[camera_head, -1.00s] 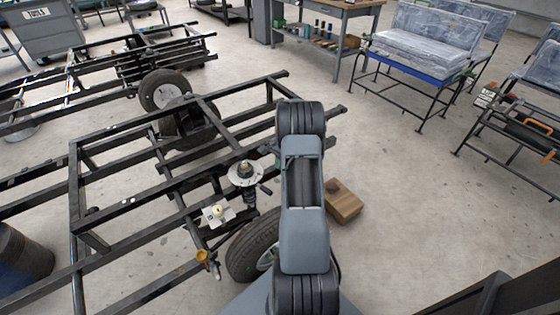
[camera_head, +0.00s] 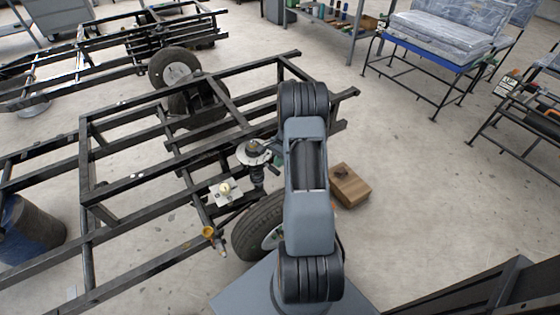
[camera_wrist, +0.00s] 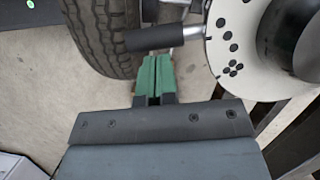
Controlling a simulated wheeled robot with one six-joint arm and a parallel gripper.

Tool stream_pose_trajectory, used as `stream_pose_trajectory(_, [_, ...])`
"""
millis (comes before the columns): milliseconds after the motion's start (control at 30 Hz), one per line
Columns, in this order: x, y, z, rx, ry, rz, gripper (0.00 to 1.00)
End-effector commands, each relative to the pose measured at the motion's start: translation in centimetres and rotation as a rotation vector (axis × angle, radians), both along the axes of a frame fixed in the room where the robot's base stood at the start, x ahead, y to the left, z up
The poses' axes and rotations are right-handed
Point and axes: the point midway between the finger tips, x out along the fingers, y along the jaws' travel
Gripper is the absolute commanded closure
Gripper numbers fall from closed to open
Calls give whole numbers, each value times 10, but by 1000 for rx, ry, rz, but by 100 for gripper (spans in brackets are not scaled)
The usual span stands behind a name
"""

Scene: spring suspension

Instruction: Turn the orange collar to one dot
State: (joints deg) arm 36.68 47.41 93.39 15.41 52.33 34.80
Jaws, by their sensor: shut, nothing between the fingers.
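A pale round plate (camera_head: 254,152) with black dots sits on top of the spring strut at the frame's side. In the wrist view the plate (camera_wrist: 222,60) fills the upper right, with single dots and a cluster of several dots along its edge. A black grip (camera_wrist: 152,39) on a metal rod points left from the plate. My gripper (camera_wrist: 153,60) has green fingers, shut together and empty, with tips just below the grip and rod in the picture. I cannot tell whether they touch. No orange collar can be made out on the strut. My arm hides most of the gripper in the head view.
A tyre (camera_head: 260,224) stands below the strut, and black frame rails (camera_head: 150,181) run to the left. A small orange-yellow part (camera_head: 208,233) is on the frame's near side.

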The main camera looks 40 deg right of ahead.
Motion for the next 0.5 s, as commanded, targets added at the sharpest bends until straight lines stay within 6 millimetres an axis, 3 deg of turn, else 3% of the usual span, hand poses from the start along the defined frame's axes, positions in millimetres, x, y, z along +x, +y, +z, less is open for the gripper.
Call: stream_pose_trajectory(500, [-3, 7, 1, 0, 0, -66, 100])
